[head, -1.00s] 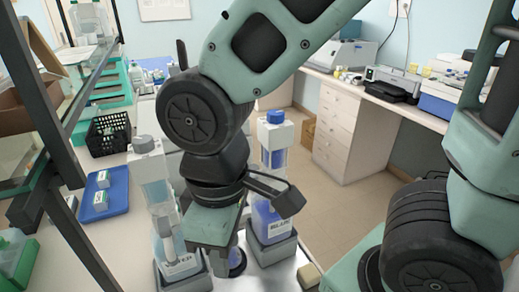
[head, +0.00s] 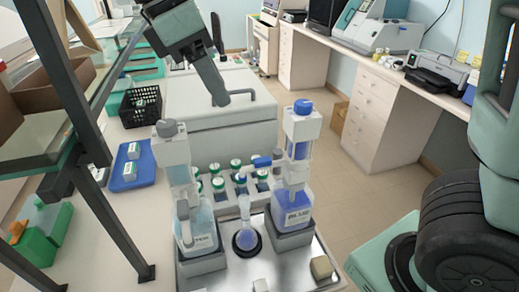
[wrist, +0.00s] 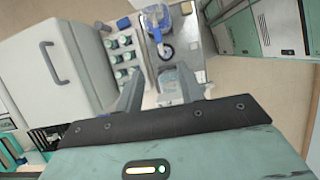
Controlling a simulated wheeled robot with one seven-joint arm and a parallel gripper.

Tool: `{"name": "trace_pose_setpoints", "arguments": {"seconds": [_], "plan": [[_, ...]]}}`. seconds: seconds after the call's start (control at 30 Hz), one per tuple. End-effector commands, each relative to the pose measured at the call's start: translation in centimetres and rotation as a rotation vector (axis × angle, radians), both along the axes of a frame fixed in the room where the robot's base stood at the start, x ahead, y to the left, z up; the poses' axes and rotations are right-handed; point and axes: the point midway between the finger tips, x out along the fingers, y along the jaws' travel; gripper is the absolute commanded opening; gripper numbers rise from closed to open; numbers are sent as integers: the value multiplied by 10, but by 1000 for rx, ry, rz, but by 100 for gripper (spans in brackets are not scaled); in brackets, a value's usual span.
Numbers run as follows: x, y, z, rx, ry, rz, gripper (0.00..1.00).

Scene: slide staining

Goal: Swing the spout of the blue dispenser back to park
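The blue dispenser (head: 293,208) stands on the right side of a metal tray, upright, with a blue cap and a "BLUE" label. Its blue spout (head: 262,162) points left, toward the space above a small flask (head: 246,238). In the wrist view the dispenser (wrist: 152,17) is at the top, and its spout (wrist: 157,36) points down toward the flask's dark round base. My gripper (head: 221,60) is raised behind and above the dispensers, up and left of the spout. In the wrist view my gripper (wrist: 160,72) has its fingers apart, with nothing held between them.
A second, clear dispenser (head: 190,225) stands left of the flask. Several green-capped bottles (head: 217,184) sit behind it, before a white box-shaped machine (head: 235,125) with a handle. A blue tray (head: 133,172) and shelf frame are at left.

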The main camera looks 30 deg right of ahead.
Motion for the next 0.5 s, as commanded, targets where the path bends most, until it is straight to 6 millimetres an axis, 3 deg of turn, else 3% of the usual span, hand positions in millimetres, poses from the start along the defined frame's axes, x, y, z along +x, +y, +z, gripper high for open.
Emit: {"name": "trace_pose_setpoints", "arguments": {"seconds": [0.17,0.5], "plan": [[4,-4,3,-20,10,16,38],[-2,-27,-51,-22,13,14,38]]}}
